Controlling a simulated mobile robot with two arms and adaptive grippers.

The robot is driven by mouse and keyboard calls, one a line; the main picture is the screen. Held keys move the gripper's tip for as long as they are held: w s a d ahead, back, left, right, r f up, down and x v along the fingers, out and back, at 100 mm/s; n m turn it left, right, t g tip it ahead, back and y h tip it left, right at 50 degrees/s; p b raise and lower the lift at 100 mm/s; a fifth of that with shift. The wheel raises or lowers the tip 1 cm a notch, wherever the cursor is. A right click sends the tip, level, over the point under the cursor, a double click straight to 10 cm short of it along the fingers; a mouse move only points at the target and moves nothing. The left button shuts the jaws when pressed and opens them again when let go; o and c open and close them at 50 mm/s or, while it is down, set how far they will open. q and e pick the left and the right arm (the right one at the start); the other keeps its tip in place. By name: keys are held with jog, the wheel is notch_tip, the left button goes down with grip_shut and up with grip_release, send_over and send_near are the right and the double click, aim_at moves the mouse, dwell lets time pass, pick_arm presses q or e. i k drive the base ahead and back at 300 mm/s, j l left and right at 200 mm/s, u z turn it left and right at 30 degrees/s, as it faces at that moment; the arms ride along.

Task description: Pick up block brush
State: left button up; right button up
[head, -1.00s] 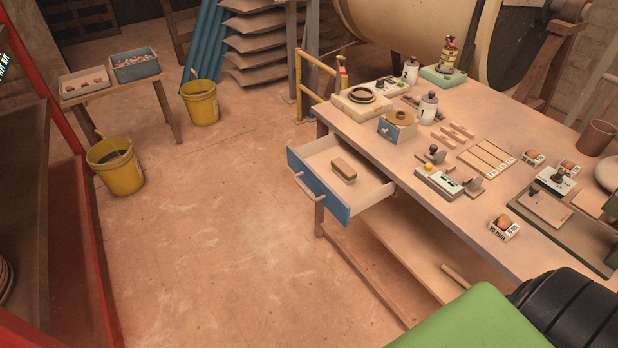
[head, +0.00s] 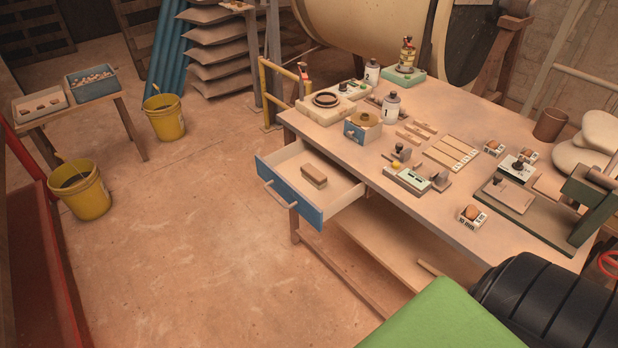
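The block brush (head: 314,175) appears as a small brown block with a paler lower part. It lies inside the open blue-fronted drawer (head: 290,195) at the left end of the workbench (head: 350,158). Nothing touches it except the drawer floor. Neither of my grippers shows in the head view.
Bottles (head: 390,106), small instruments and wooden pieces crowd the bench top. A green surface (head: 450,318) and a black ribbed cylinder (head: 545,300) are at the lower right. Yellow buckets (head: 80,190) stand at the left. The floor (head: 200,260) before the drawer is clear.

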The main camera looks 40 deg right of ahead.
aim_at(314, 176)
jog(key=z, duration=2.7)
jog(key=u, duration=1.55)
jog(key=i+j, duration=0.3)
